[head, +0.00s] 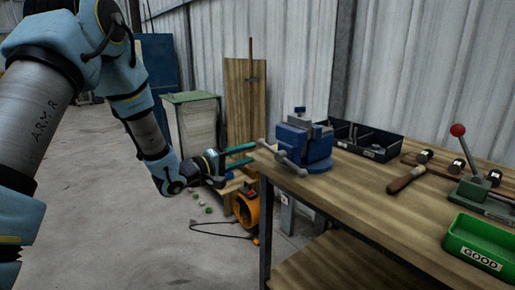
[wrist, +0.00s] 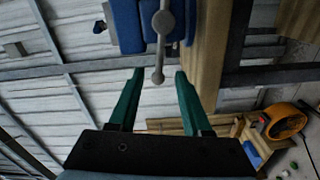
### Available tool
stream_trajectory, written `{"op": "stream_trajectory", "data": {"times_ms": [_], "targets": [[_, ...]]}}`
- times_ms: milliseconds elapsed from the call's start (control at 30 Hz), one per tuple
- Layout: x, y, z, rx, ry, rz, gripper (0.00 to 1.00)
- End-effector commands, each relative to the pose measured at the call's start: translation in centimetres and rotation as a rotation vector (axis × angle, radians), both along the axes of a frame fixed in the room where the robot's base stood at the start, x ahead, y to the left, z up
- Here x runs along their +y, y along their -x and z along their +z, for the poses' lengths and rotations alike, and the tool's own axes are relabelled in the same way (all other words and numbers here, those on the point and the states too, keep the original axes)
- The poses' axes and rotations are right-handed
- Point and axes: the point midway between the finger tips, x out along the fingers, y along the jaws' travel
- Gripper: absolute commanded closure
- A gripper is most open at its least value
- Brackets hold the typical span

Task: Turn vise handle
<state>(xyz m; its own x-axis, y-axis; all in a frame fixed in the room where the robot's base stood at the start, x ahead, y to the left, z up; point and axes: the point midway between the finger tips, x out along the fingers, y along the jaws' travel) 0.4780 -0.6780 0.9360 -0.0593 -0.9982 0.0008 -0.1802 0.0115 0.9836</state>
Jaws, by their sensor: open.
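The blue vise (head: 318,146) is mounted at the near left corner of the wooden bench. Its grey handle (head: 283,158) is a thin bar with knobbed ends, slanting across the front of the vise. My gripper (head: 253,153) is just left of the vise, its two teal fingers open and pointing at the handle. In the wrist view the handle (wrist: 159,52) hangs down from the screw head, and its end knob appears between the open fingertips (wrist: 159,75). Gaps show on both sides of the knob. I cannot tell whether the fingertips reach its depth.
On the bench (head: 360,192) are a black bin (head: 376,150), hammers (head: 406,179), a lever press with a red knob (head: 458,130) and a green GOOD tray (head: 453,232). An orange blower (head: 246,207) stands on the floor below my gripper. A green-topped cabinet (head: 190,97) stands behind.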

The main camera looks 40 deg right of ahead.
Motion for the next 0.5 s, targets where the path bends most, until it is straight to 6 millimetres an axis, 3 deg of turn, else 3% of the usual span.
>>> {"op": "stream_trajectory", "data": {"times_ms": [200, 500], "targets": [[-3.8, 0.3, 0.1, -0.001, 0.000, -0.001, 0.51], [-5.8, 0.3, 0.0, -0.001, -0.001, 0.001, 0.51]]}}
